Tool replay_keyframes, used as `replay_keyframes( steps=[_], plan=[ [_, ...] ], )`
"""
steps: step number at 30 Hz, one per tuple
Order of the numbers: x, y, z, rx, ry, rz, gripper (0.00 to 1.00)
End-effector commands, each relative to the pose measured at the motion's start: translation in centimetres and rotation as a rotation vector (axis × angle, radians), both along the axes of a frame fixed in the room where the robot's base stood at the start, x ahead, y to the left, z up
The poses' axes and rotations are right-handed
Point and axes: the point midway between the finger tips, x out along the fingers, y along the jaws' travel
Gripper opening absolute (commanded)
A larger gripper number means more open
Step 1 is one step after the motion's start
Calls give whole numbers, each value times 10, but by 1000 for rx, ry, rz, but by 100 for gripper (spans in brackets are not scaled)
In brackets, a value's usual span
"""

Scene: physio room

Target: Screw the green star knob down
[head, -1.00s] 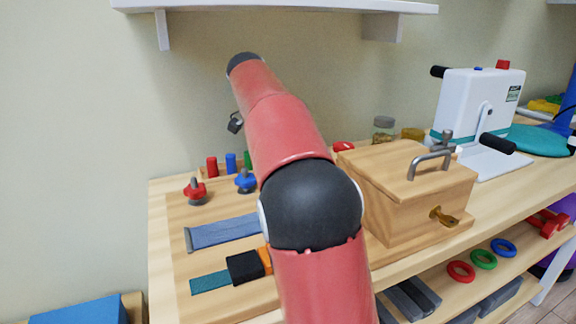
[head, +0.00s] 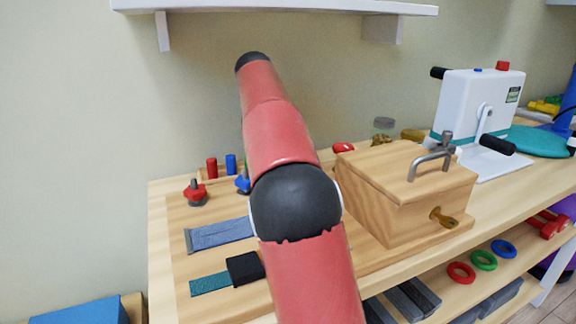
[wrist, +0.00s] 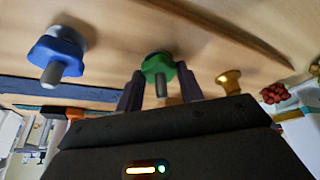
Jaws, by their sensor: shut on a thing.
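The green star knob (wrist: 157,66) shows in the wrist view, on a threaded stud whose end sticks out of it. My gripper (wrist: 160,88) has one finger on each side of the knob and is shut on it. In the head view my arm hides the green knob and the gripper. The blue star knob (wrist: 58,52) is left of the green one in the wrist view, and partly shows beside my arm in the head view (head: 243,184). The red star knob (head: 195,192) sits on its stud at the board's left.
A wooden box (head: 408,195) with a metal handle and brass latch stands right of my arm. Straps (head: 218,235) lie on the board's front left. A white device (head: 478,105) stands at the right. A shelf (head: 280,7) hangs above.

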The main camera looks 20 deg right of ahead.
Motion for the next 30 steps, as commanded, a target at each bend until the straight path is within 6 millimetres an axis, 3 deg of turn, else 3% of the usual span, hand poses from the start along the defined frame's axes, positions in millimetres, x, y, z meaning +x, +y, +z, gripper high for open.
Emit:
replay_keyframes(
  steps=[5,6,10,22,30],
  plan=[
    [0,-1,3,-3,-7,0,14],
    [0,-1,3,-3,-7,0,41],
    [0,-1,2,-3,-4,0,58],
    [-1,0,0,0,0,48,59],
    [-4,1,1,0,-1,432,59]
  ],
)
